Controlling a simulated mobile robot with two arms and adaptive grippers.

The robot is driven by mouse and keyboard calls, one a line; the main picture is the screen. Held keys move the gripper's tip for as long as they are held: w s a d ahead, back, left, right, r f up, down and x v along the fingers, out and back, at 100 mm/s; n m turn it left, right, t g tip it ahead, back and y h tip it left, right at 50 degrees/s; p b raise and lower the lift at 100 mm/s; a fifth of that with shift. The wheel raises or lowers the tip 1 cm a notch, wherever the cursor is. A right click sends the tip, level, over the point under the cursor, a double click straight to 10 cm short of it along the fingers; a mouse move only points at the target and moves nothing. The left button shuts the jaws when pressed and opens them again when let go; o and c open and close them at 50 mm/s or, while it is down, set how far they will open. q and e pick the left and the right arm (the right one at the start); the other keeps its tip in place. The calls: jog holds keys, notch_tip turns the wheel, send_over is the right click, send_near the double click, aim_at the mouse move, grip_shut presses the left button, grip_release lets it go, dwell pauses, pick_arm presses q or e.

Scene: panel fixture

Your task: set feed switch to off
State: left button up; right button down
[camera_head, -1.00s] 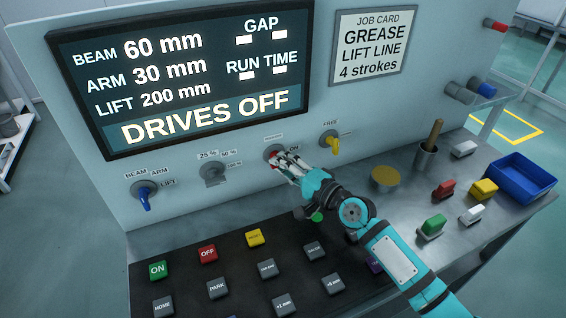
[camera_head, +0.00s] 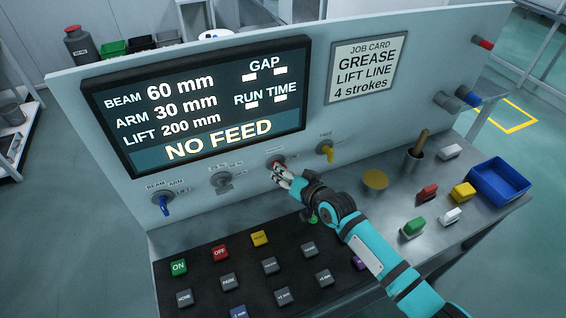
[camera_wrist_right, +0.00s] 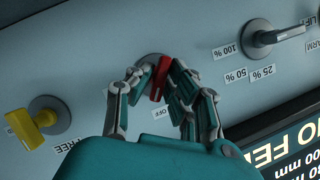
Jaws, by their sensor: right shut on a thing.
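The feed switch (camera_wrist_right: 162,78) is a red handle on a round grey base, seen between my fingers in the wrist view. An OFF label (camera_wrist_right: 162,112) is beside it, and the handle's end points roughly toward that label. In the head view the switch (camera_head: 278,161) is a small red spot on the panel, mostly hidden by my right gripper (camera_head: 280,172). That gripper is shut on the red handle, with fingers on both sides. The display (camera_head: 205,103) reads NO FEED. My left gripper is not in view.
A yellow knob (camera_head: 327,151) labelled FREE sits right of the switch, a grey percent selector (camera_head: 221,181) left of it, and a blue-handled selector (camera_head: 163,204) farther left. Push buttons (camera_head: 260,239) lie below. A blue bin (camera_head: 499,181) and small coloured blocks stand right.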

jog(key=shift+s+a+n+t+h+p, duration=0.1)
jog(key=shift+n+t+h+p, duration=0.3)
jog(key=shift+n+h+p, duration=1.55)
jog(key=shift+n+y, duration=0.25)
jog(key=shift+n, duration=0.2)
jog(key=c, duration=1.4)
grip_release()
jog(key=shift+o, duration=0.2)
jog(key=v, duration=1.2)
